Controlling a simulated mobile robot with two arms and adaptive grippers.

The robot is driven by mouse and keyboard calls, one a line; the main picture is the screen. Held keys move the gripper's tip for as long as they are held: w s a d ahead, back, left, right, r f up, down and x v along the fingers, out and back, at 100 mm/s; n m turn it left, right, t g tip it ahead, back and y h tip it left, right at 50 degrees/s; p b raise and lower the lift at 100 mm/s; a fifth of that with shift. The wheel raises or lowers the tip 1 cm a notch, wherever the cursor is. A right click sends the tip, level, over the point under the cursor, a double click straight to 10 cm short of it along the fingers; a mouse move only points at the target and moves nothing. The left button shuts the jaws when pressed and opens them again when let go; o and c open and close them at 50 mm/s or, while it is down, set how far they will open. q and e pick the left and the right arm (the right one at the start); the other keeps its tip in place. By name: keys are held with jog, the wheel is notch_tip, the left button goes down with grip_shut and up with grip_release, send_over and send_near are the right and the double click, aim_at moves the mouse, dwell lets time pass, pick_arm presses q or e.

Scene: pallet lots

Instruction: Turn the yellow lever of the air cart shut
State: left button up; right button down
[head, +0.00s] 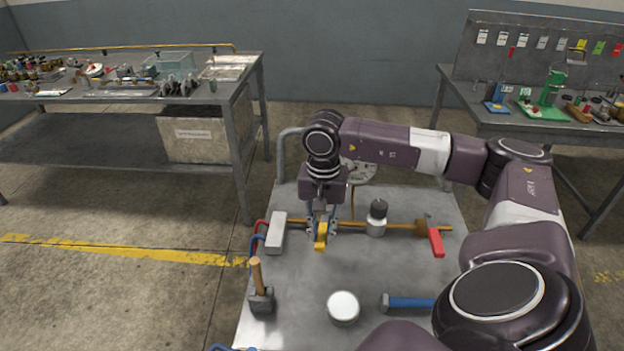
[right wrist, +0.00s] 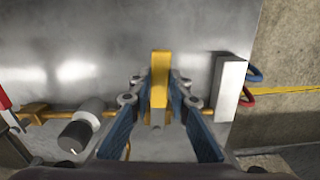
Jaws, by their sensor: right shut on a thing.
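The air cart (head: 285,320) is a grey metal top with a brass-coloured pipe (head: 400,226) running left to right across it. The yellow lever (head: 321,240) sits at this pipe and appears to lie crosswise to it, pointing towards the cart's near side. My right gripper (head: 321,228) comes down from above and is shut on the lever. In the right wrist view the lever (right wrist: 160,78) stands between the two fingers of my right gripper (right wrist: 160,100). The fingers hide part of the valve below. My left gripper is out of view.
A red-handled valve (head: 436,240), a grey and white cylinder (head: 377,218) and a light grey block (head: 276,233) flank the lever. A hammer (head: 261,290), a white round lid (head: 343,307) and a blue-handled tool (head: 408,302) lie nearer. Workbenches stand behind left and right.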

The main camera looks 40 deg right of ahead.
jog(key=shift+s+d+r+n, duration=0.1)
jog(key=shift+s+d+n, duration=0.25)
jog(key=shift+n, duration=0.25)
jog(key=c, duration=1.8)
grip_release()
jog(key=shift+b, duration=0.3)
notch_tip(320, 180, up, 12)
